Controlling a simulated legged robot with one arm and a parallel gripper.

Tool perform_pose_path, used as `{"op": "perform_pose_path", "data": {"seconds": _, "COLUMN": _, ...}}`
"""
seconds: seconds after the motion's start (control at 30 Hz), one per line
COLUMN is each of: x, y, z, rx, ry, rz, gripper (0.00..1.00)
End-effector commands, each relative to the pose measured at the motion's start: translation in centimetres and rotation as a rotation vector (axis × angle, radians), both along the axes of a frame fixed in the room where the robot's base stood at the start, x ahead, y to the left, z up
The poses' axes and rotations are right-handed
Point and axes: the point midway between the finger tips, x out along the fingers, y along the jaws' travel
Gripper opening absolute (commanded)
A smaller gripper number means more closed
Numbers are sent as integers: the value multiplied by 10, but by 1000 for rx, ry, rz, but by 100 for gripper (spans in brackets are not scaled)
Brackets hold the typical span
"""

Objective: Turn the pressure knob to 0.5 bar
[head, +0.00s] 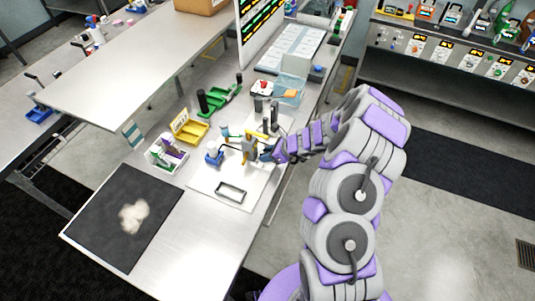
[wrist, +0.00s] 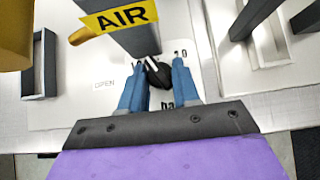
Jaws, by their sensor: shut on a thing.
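The black pressure knob (wrist: 158,75) shows in the middle of the wrist view, with a white pointer line on its top. The panel around it has printed marks, partly hidden; "OPEN" is readable at left and part of "bar" below the knob. My gripper (wrist: 160,84) has blue fingers on both sides of the knob and is shut on it. In the head view my gripper (head: 267,154) is at the white panel (head: 210,187) on the bench, and the knob cannot be made out there. The exact pressure setting cannot be read.
A grey post with a yellow "AIR" label (wrist: 120,17) rises close above the knob. A yellow part (wrist: 15,35) and dark handles (wrist: 38,65) stand nearby. A yellow bin (head: 190,130) and a green tray (head: 228,100) sit behind.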

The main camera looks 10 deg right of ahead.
Motion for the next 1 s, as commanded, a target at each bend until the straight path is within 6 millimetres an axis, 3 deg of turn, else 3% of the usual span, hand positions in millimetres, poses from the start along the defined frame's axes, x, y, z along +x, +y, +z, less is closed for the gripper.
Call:
{"op": "perform_pose_path", "data": {"seconds": 0.63, "x": 1, "y": -1, "z": 0, "rx": -3, "ry": -1, "rz": -3, "gripper": 1}}
{"op": "perform_pose_path", "data": {"seconds": 0.67, "x": 1, "y": -1, "z": 0, "rx": -3, "ry": -1, "rz": -3, "gripper": 33}}
{"op": "perform_pose_path", "data": {"seconds": 0.9, "x": 0, "y": -1, "z": 0, "rx": -1, "ry": -2, "rz": -1, "gripper": 56}}
{"op": "perform_pose_path", "data": {"seconds": 1.0, "x": -1, "y": 0, "z": 1, "rx": -1, "ry": -2, "rz": -1, "gripper": 57}}
